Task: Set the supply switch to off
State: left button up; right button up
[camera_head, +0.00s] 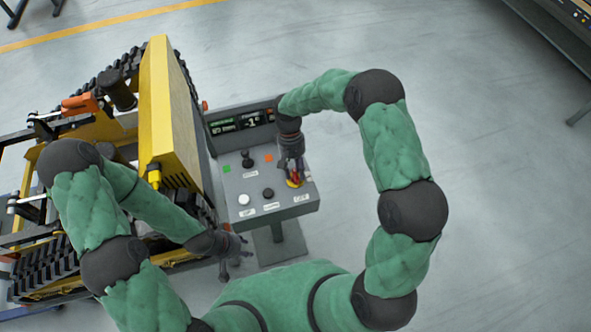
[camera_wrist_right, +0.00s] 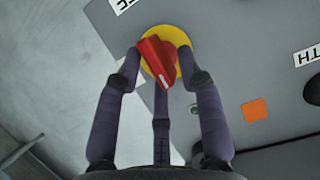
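The switch (camera_wrist_right: 160,62) is a red rotary handle on a yellow round plate (camera_wrist_right: 186,38), at the front right corner of a grey control panel (camera_head: 232,184). Its handle has a white line, which points down and slightly right in the right wrist view. The switch also shows in the head view (camera_head: 293,181), partly covered by my right gripper (camera_head: 294,176). In the right wrist view that gripper's fingers (camera_wrist_right: 160,62) stand apart around the handle, with small gaps beside it. My left gripper (camera_head: 236,250) is open and empty, low beside the panel. The switch's label is only partly visible.
The panel carries a black lever (camera_head: 247,158), a white button (camera_head: 243,199), a black knob (camera_head: 268,193), green and orange squares and a display (camera_head: 238,122). A yellow tracked carrier (camera_head: 170,110) stands close at left.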

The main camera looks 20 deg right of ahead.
dwell(0.3)
jog(key=v, duration=1.2)
jog(key=shift+f, duration=0.1)
